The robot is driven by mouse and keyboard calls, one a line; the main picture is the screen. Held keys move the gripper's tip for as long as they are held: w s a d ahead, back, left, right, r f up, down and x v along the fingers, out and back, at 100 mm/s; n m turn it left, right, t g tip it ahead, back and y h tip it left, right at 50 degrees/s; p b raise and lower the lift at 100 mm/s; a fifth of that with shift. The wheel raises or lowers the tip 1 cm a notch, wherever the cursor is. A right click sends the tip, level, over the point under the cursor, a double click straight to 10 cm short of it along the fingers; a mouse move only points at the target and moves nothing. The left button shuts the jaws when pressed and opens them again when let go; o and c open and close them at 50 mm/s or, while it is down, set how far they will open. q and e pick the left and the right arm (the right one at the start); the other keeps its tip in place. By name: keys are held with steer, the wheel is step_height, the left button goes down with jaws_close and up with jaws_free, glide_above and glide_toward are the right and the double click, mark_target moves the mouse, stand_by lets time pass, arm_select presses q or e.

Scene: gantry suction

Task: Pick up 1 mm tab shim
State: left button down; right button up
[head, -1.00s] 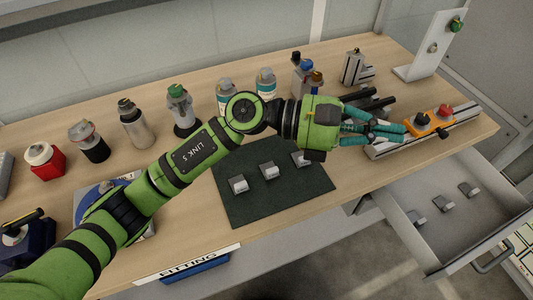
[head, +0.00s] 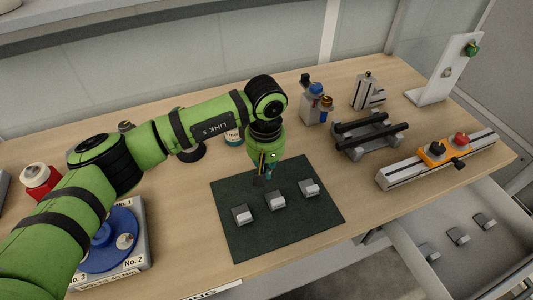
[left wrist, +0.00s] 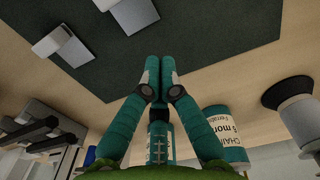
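Three small grey shim pieces with pale front faces lie in a row on the dark green mat (head: 290,235): a left one (head: 242,215), a middle one (head: 275,201) and a right one (head: 309,188). I cannot read which is 1 mm. My left gripper (head: 264,180) points down over the far part of the mat, behind the row and apart from it. In the left wrist view its teal fingers (left wrist: 159,62) are together with nothing seen between them. Two shim pieces show there, one at upper left (left wrist: 60,44) and one at the top (left wrist: 134,14). My right gripper is not in view.
An open drawer (head: 408,232) at right holds three similar grey pieces (head: 458,236). A rail with orange block (head: 433,153), a black-barred fixture (head: 368,136) and bottles (head: 313,104) stand to the right. A blue dial (head: 105,240) is at left.

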mark_target(272, 196)
arm_select(q)
steer(key=f, duration=0.1)
steer(key=f+p, duration=0.1)
steer(key=shift+s+d+f, duration=0.15)
steer(key=shift+s+f, duration=0.15)
steer(key=shift+f, duration=0.05)
steer(key=shift+s+d+p, duration=0.25)
steer(key=shift+s+p, duration=0.2)
steer(key=shift+s, duration=0.1)
steer(key=shift+s+d+p, duration=0.25)
steer(key=shift+s+p, duration=0.2)
steer(key=shift+s, duration=0.1)
steer(key=shift+s+d, duration=0.15)
steer(key=shift+s, duration=0.35)
steer(key=shift+f, duration=0.1)
